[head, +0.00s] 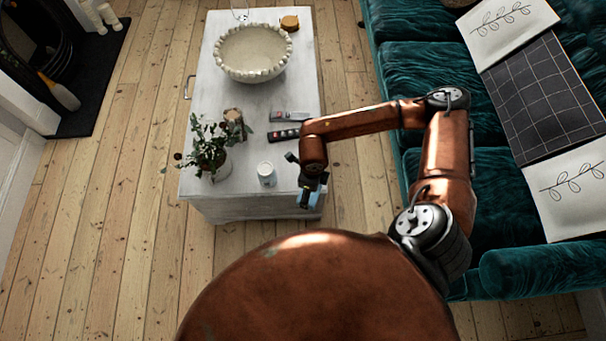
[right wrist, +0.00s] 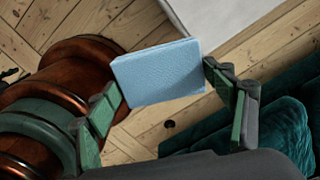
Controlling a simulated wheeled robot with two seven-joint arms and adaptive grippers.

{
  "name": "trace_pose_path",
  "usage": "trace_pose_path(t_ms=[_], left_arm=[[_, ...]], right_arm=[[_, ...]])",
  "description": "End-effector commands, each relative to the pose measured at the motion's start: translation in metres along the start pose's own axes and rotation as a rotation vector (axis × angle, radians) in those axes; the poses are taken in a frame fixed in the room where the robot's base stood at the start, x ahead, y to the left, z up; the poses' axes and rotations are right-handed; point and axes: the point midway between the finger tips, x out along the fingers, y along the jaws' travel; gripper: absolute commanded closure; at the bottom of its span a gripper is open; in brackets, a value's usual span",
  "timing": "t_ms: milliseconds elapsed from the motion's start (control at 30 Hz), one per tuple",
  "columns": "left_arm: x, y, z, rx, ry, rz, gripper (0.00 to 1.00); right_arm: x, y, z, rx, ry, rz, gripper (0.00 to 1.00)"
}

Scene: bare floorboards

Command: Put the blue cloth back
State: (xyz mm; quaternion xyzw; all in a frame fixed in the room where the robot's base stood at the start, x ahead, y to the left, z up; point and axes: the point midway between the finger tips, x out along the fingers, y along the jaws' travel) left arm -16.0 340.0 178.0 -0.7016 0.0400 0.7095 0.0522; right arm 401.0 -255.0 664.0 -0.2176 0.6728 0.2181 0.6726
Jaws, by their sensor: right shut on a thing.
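The blue cloth (right wrist: 158,72) looks like a flat, folded light-blue block with a textured face. In the right wrist view it sits between the two green-padded fingers of my right gripper (right wrist: 168,92), which is shut on it. In the head view my right gripper (head: 307,188) hangs at the near right corner of the white coffee table (head: 250,203). A small part of the cloth (head: 315,198) shows beside the gripper there; the rest is hidden. The exact height of the cloth over the table cannot be told. My left gripper is not in view.
On the table are a scalloped bowl (head: 253,76), two remotes (head: 290,116), a potted plant (head: 208,160), a white candle or cup (head: 266,174) and a round wooden item (head: 289,22). A teal sofa (head: 440,75) stands at right. Bare floorboards (head: 110,220) lie clear at left.

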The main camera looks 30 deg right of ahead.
Motion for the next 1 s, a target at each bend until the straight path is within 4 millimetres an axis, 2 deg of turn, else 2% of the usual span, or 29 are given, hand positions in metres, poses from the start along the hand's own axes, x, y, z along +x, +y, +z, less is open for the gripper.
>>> trace_pose_path(t_ms=[33,167,500,567,600,800,1000], left_arm=[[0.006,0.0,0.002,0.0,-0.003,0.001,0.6],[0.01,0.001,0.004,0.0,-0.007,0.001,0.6],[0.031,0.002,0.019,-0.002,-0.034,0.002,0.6],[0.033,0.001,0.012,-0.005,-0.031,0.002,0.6],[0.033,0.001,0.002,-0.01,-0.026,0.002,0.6],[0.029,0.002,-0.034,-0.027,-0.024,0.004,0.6],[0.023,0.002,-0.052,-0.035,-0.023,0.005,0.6]], right_arm=[[0.007,0.0,0.0,0.0,0.003,0.002,0.44],[0.014,-0.011,0.005,0.002,0.005,0.001,0.44],[0.048,-0.075,0.037,0.003,0.005,0.002,0.44],[0.054,-0.086,0.042,0.002,0.005,0.002,0.44],[0.062,-0.089,0.044,0.001,0.006,0.003,0.44],[0.091,-0.111,0.054,0.001,0.005,0.003,0.44],[0.102,-0.121,0.06,-0.001,0.003,0.002,0.44]])
